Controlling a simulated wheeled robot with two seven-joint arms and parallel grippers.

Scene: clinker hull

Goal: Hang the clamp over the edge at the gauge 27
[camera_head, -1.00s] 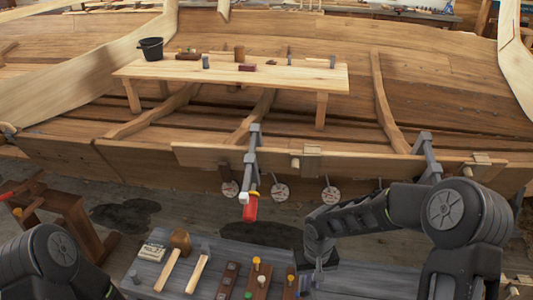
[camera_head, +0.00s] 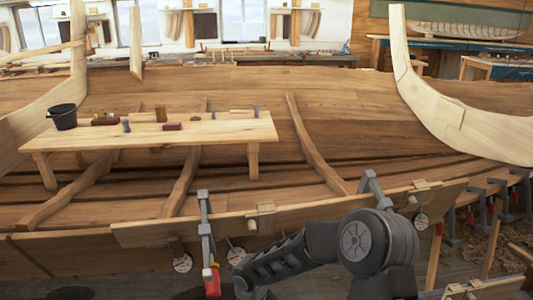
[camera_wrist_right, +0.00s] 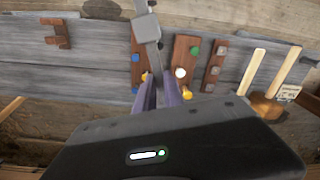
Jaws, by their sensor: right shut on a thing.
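In the right wrist view my right gripper (camera_wrist_right: 159,92) is shut on a grey metal clamp (camera_wrist_right: 147,28), which sticks out past the fingertips above the workbench. In the head view the right forearm reaches down to the bottom edge and its gripper is not visible. The hull's plank edge (camera_head: 315,212) runs across the head view. My left gripper is out of view.
A grey clamp with a red handle (camera_head: 206,230) sits on the edge, and another grey clamp (camera_head: 370,187) sits further right. A wooden peg block (camera_head: 262,217) is between them. The workbench (camera_wrist_right: 95,62) in the wrist view carries wooden blocks with coloured knobs and mallets.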

